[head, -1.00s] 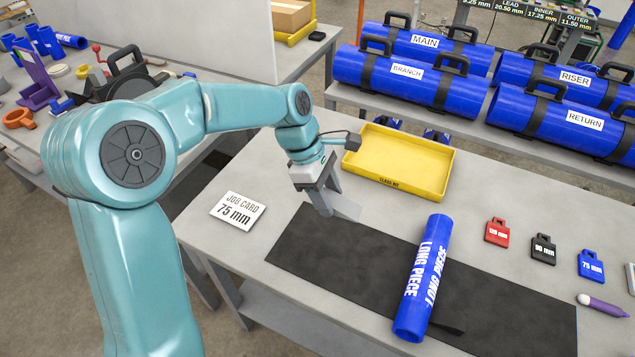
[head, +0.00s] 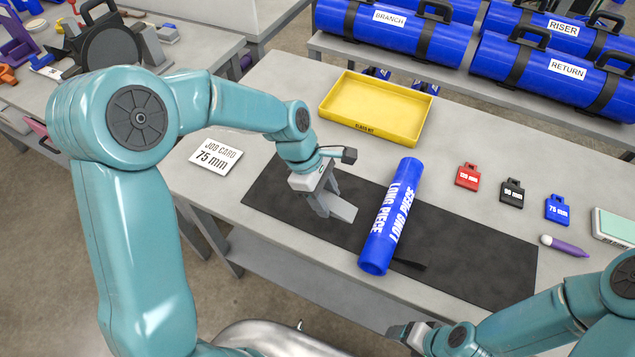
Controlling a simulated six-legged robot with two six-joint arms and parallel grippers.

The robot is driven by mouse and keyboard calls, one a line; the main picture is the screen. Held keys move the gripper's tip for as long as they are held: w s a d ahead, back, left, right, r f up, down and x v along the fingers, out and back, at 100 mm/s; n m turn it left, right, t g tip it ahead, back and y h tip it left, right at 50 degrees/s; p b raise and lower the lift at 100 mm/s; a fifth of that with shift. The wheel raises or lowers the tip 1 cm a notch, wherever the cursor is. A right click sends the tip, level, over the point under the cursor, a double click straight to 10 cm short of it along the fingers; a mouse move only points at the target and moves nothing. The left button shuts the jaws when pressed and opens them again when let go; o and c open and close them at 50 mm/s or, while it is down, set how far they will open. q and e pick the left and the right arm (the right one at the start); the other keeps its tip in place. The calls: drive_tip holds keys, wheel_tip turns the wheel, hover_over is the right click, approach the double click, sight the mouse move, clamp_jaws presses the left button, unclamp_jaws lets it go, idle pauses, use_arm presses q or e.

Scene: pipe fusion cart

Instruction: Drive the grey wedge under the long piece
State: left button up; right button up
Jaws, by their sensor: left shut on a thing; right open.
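The long piece (head: 392,215) is a blue pipe with white lettering, lying aslant across the black mat (head: 470,248). My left gripper (head: 322,203) is shut on the grey wedge (head: 344,209), low over the mat to the left of the long piece. The wedge's thin end points right, toward the pipe's side, and a small gap of mat seems to show between them. The gripper hides the wedge's thick end. My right gripper (head: 408,333) is open and empty at the bottom, in front of the table's near edge.
A flat black piece (head: 410,266) sticks out from the pipe's right side. A yellow tray (head: 372,108) stands behind. Red (head: 467,176), black (head: 512,194) and blue (head: 557,211) tags and a purple marker (head: 566,246) lie right. The job card (head: 216,156) lies left.

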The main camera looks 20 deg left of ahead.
sight(334, 225)
use_arm(q)
drive_tip(key=shift+s+d+f, duration=0.15)
drive_tip(key=shift+s+d, duration=0.15)
drive_tip(key=shift+d, duration=0.3)
drive_tip(key=shift+w+f, duration=0.1)
drive_tip(key=shift+w, duration=0.05)
drive_tip(key=shift+f+b, duration=0.55)
drive_tip(key=shift+f, duration=0.35)
wheel_tip(334, 225, down, 2)
drive_tip(key=shift+f+b, duration=0.25)
drive_tip(key=shift+b, duration=0.7)
drive_tip(key=shift+f+b, duration=0.35)
drive_tip(key=shift+f, duration=0.25)
drive_tip(key=shift+f, duration=0.2)
